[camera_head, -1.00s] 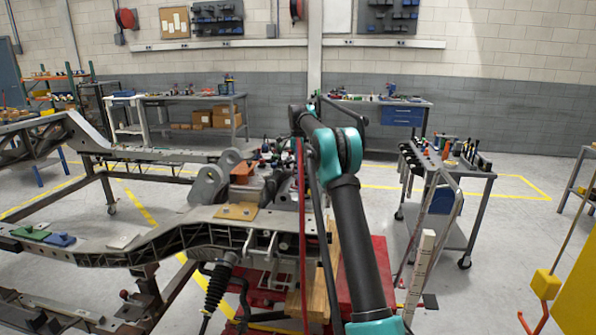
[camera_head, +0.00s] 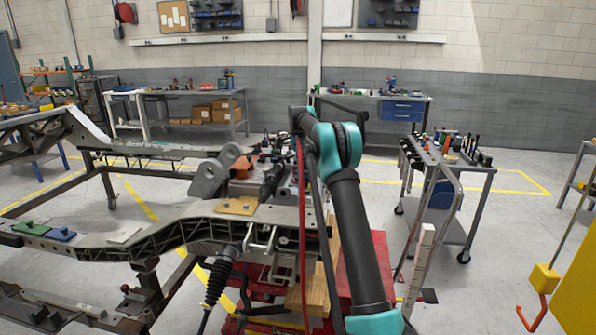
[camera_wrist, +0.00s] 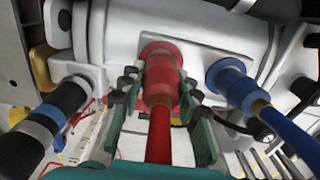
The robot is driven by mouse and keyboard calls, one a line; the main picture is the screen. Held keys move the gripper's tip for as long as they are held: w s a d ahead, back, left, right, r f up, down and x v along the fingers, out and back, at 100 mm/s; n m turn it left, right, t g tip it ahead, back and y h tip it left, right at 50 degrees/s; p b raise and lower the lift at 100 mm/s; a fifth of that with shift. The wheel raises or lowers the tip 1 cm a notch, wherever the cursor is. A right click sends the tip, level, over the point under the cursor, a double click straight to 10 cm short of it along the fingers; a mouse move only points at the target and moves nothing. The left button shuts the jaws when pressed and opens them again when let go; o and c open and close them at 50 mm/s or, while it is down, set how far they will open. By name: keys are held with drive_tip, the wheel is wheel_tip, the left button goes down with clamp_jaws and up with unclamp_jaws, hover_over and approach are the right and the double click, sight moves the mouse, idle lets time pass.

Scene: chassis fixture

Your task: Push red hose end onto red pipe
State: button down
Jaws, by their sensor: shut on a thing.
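In the wrist view, the dark pads of my gripper (camera_wrist: 158,92) close from both sides on the red hose end (camera_wrist: 162,86). The red hose (camera_wrist: 158,135) runs back from it toward the camera. The red pipe (camera_wrist: 158,47) shows as a red collar at the white housing, just ahead of the hose end and roughly in line with it. The two look to meet, but I cannot tell how far one is over the other. In the head view, a red hose (camera_head: 301,200) hangs beside my arm; my gripper cannot be made out clearly there.
A blue fitting with its hose (camera_wrist: 230,82) is close on the right, and a black hose with a blue-grey band (camera_wrist: 52,115) on the left. The white housing (camera_wrist: 205,22) fills the far side. A tool cart (camera_head: 440,185) stands right of my arm.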

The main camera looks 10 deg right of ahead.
drive_tip(key=shift+f, duration=0.5)
drive_tip(key=c, duration=1)
unclamp_jaws()
drive_tip(key=shift+r, duration=3)
